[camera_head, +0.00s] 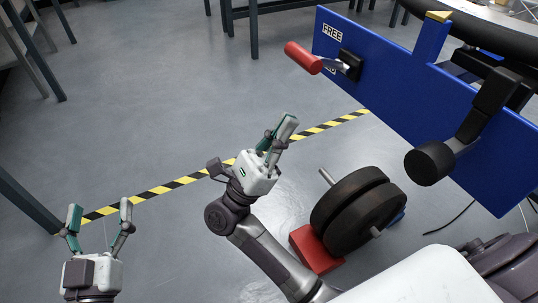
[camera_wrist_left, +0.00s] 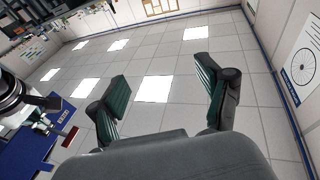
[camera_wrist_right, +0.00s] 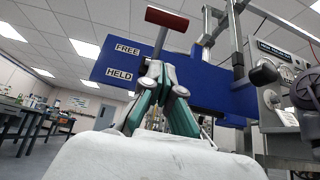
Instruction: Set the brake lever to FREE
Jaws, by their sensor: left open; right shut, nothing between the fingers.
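The brake lever has a red cylindrical handle (camera_head: 303,57) on a short metal arm from a black pivot block (camera_head: 348,65) on a blue panel (camera_head: 400,95). The FREE label (camera_head: 332,32) is above the handle; the lower label is mostly hidden by it. In the right wrist view, the red handle (camera_wrist_right: 166,18) stands out above the FREE (camera_wrist_right: 127,49) and HELD (camera_wrist_right: 121,75) labels. I cannot tell which label the lever is set to. My right gripper (camera_head: 287,122) is shut and empty, below the handle and apart from it. My left gripper (camera_head: 99,208) is open and empty, far left.
A black-knobbed arm (camera_head: 430,163) sticks out from the panel's right part. A yellow-black floor stripe (camera_head: 185,181) crosses the scene. Open floor (camera_head: 150,90) lies left of the panel.

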